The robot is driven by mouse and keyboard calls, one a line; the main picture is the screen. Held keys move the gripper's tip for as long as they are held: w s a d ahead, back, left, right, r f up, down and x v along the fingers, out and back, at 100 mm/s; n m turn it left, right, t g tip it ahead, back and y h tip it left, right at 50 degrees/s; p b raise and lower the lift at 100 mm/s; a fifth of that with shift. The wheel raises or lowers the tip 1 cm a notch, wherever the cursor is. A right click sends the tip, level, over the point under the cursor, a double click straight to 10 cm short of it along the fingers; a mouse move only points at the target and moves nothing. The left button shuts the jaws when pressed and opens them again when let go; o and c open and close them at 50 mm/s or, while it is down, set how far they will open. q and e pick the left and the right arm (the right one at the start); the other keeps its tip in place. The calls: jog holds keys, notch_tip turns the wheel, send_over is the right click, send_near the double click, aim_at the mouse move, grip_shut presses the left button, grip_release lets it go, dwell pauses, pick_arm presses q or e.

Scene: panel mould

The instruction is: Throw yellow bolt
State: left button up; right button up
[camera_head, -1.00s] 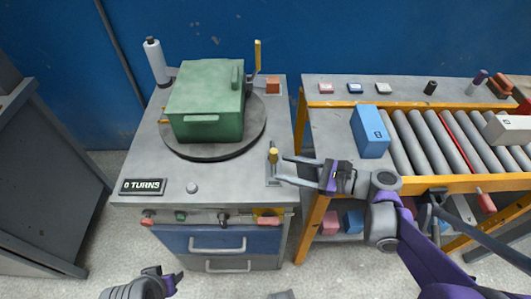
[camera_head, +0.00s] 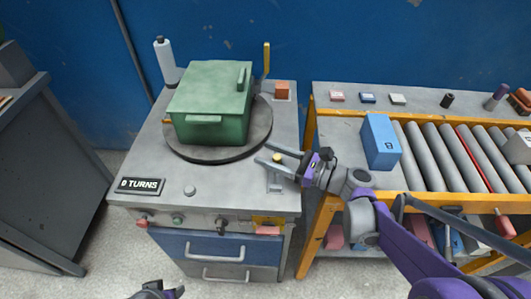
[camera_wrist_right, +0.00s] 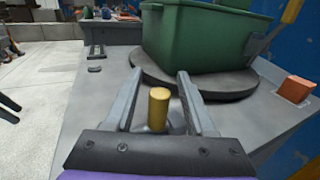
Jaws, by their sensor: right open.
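The yellow bolt (camera_head: 277,157) is a short upright knob on a small grey mount at the right side of the grey cabinet top. My right gripper (camera_head: 262,153) is open, with its fingers reaching left on either side of the bolt. In the right wrist view the bolt (camera_wrist_right: 158,108) stands between the two open fingers (camera_wrist_right: 158,88), with a gap to each finger. My left gripper (camera_head: 160,291) shows only partly at the bottom edge of the head view; its jaws cannot be made out.
A green lidded box (camera_head: 212,103) sits on a dark round turntable (camera_head: 258,138) just behind the bolt. A yellow upright handle (camera_head: 266,58) and an orange block (camera_head: 282,89) stand farther back. A roller conveyor (camera_head: 424,158) with a blue box (camera_head: 380,141) is on the right.

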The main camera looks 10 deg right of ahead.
jog(key=shift+w+a, duration=0.4)
jog(key=shift+a, duration=0.1)
grip_shut()
dwell(1.2)
